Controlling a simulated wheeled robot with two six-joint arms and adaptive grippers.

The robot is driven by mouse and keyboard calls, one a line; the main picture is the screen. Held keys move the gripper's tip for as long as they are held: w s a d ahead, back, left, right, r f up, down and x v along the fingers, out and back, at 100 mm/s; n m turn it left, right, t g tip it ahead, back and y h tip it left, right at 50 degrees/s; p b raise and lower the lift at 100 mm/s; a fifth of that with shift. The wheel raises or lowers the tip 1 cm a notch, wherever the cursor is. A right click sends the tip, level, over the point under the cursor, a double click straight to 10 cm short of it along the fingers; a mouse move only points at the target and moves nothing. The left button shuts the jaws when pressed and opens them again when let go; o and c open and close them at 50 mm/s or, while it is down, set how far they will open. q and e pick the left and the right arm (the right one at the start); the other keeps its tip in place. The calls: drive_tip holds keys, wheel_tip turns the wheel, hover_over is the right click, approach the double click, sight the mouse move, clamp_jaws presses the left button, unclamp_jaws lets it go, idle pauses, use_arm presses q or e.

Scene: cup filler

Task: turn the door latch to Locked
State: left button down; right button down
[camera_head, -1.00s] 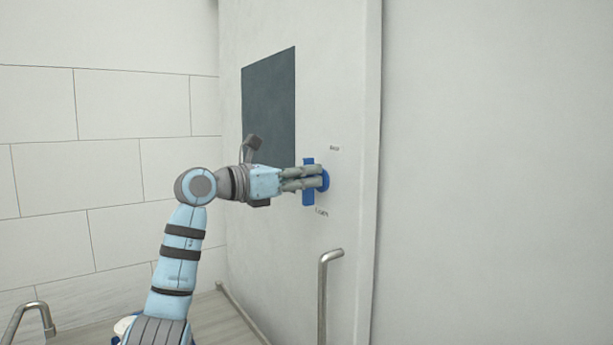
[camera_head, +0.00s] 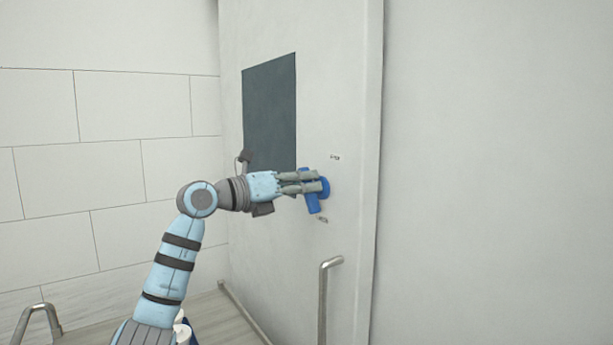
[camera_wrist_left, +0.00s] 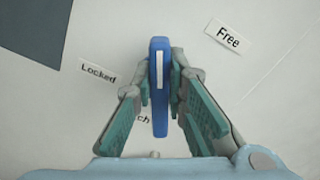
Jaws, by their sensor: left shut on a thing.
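The blue door latch (camera_head: 313,204) is on the pale door, tilted off vertical in the head view. In the wrist view its bar (camera_wrist_left: 159,110) stands nearly upright, with a white line on its face. My left gripper (camera_head: 320,181) is shut on the bar, with a finger on each side; the fingers hide part of it in the head view. In the wrist view, the Locked label (camera_wrist_left: 98,73) is left of the bar and the Free label (camera_wrist_left: 228,38) is at upper right. My right gripper is out of view.
A dark grey panel (camera_head: 270,112) is set in the door (camera_head: 345,100), left of the latch. A metal handle (camera_head: 323,300) stands below the latch. Another metal bar (camera_head: 40,310) is at lower left, before the tiled wall (camera_head: 70,170). Plain wall fills the right side.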

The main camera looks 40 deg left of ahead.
use_arm(q)
drive_tip(key=n+p, duration=0.1)
drive_tip(key=n, duration=0.1)
drive_tip(key=n+p, duration=0.1)
drive_tip(key=n, duration=0.1)
drive_tip(key=n+p, duration=0.1)
drive_tip(key=n, duration=0.1)
drive_tip(key=shift+w+a+f, duration=0.1)
drive_tip(key=shift+a+f, duration=0.05)
drive_tip(key=shift+a, duration=0.1)
drive_tip(key=n+p, duration=0.1)
drive_tip(key=n, duration=0.1)
drive_tip(key=n+p, duration=0.1)
drive_tip(key=shift+a+f+n, duration=0.1)
drive_tip(key=shift+f+n, duration=0.1)
drive_tip(key=shift+n, duration=0.2)
drive_tip(key=shift+f+n+p, duration=0.25)
drive_tip(key=shift+n+p, duration=0.5)
drive_tip(key=shift+n, duration=0.45)
drive_tip(key=c, duration=1.6)
unclamp_jaws()
drive_tip(key=shift+f, duration=0.1)
